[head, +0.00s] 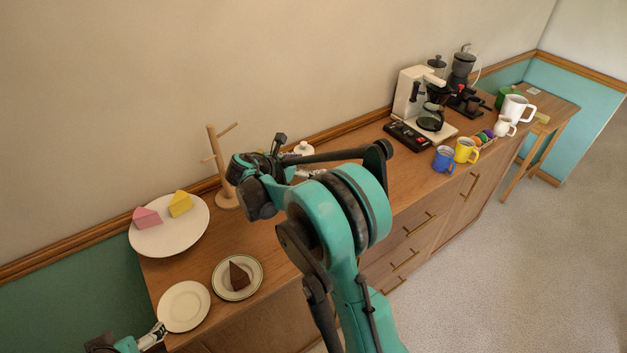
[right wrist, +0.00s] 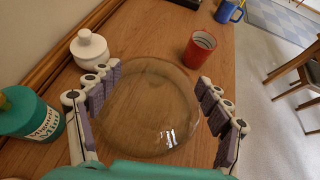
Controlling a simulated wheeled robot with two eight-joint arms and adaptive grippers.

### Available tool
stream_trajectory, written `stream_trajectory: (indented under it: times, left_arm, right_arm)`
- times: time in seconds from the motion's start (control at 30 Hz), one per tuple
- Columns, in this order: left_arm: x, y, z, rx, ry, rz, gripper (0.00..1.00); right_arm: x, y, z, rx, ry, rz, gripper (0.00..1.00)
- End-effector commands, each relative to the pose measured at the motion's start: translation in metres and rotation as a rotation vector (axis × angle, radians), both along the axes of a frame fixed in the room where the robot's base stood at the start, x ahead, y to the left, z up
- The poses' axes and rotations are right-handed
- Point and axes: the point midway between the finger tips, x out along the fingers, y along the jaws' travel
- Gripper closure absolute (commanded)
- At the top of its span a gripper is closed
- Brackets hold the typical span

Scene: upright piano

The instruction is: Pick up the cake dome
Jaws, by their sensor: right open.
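The cake dome (right wrist: 150,108) is a clear, see-through dome on the wooden sideboard, seen from above in the right wrist view. My right gripper (right wrist: 158,80) is open, with its fingers on the left and right sides of the dome. I cannot tell whether the fingers touch it. In the head view my right arm hides the dome and most of that gripper. My left gripper (head: 152,337) shows only partly at the lower left corner of the head view, beside a small white plate, away from the dome.
Close to the dome are a white lidded jar (right wrist: 88,48), a green bottle (right wrist: 28,115) and a red cup (right wrist: 200,48). The sideboard (head: 160,277) also holds plates with cake slices, a wooden mug tree (head: 214,160), a coffee machine (head: 408,92) and mugs.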

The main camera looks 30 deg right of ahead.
Motion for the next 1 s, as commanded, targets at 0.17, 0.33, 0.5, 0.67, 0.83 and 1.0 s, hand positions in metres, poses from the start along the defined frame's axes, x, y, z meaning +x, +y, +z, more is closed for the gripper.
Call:
stream_trajectory:
  times: [0.17,0.33,0.5,0.67,0.83,1.0]
  left_arm:
    - [0.000,0.000,-0.006,0.000,0.000,0.000,0.18]
    - [0.000,0.000,-0.012,0.000,0.000,0.000,0.18]
    - [0.000,0.000,-0.025,0.000,0.000,0.000,0.18]
    - [0.000,0.000,-0.029,0.000,0.000,0.000,0.18]
    - [0.000,0.000,-0.027,0.000,0.000,0.000,0.18]
    - [0.000,0.000,-0.027,0.000,0.000,0.000,0.18]
  right_arm:
    - [0.005,-0.017,-0.012,-0.011,0.012,0.001,0.22]
    - [0.009,-0.027,-0.021,-0.009,0.011,0.001,0.22]
    - [0.016,-0.044,-0.042,-0.008,0.009,0.000,0.22]
    - [0.021,-0.060,-0.047,-0.009,0.009,0.003,0.22]
    - [0.021,-0.060,-0.046,-0.009,0.009,0.003,0.22]
    - [0.021,-0.060,-0.046,-0.008,0.008,0.002,0.59]
